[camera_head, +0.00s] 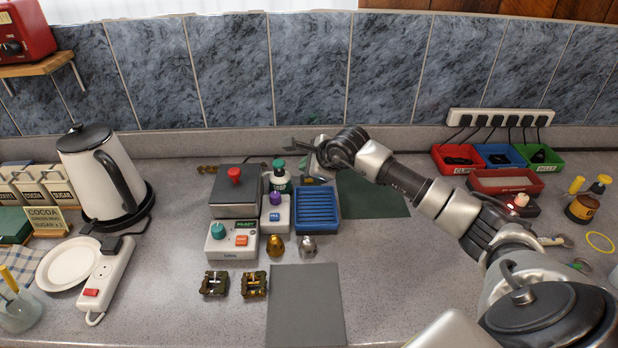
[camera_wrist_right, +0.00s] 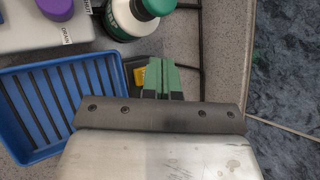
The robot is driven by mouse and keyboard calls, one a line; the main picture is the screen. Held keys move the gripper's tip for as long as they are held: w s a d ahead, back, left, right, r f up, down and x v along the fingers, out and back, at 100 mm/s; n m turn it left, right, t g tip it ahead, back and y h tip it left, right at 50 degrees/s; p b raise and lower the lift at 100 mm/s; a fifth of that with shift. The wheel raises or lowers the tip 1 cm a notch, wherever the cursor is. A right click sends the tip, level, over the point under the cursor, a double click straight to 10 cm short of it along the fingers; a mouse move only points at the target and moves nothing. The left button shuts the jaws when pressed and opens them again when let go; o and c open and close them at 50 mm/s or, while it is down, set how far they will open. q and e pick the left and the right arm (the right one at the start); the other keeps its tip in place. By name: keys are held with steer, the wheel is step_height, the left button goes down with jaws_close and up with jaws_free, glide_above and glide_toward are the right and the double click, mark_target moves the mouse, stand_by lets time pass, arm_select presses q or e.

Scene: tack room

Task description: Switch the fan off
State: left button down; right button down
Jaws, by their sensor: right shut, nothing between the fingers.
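I cannot make out a fan in either view. A grey box with a red knob (camera_head: 234,175) stands at the back middle of the counter. In front of it is a white control box (camera_head: 231,252) with a teal knob and an orange button. A small white box with a purple knob (camera_head: 275,199) stands beside them, and this knob also shows in the wrist view (camera_wrist_right: 55,8). My right gripper (camera_wrist_right: 162,78) is shut and empty, behind the blue slatted tray (camera_wrist_right: 20,77) and near the green-capped bottle (camera_wrist_right: 128,15). My left gripper is not in view.
A white power strip with a red switch (camera_head: 91,293) lies at left, near a kettle (camera_head: 97,175) and plates (camera_head: 68,262). A socket strip with several plugs (camera_head: 500,118) is on the right wall. Small coloured bins (camera_head: 499,157) stand below it. The front middle has a bare grey mat (camera_head: 306,310).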

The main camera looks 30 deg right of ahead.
stand_by(0.9)
steer(key=shift+f+b, duration=0.4)
steer(key=shift+b, duration=0.2)
steer(key=shift+f+b, duration=0.4)
steer(key=shift+b, duration=0.1)
stand_by(0.4)
stand_by(0.4)
steer(key=shift+r+p, duration=0.3)
steer(key=shift+r, duration=0.5)
steer(key=shift+r+p, duration=1.15)
steer(key=shift+r, duration=1.35)
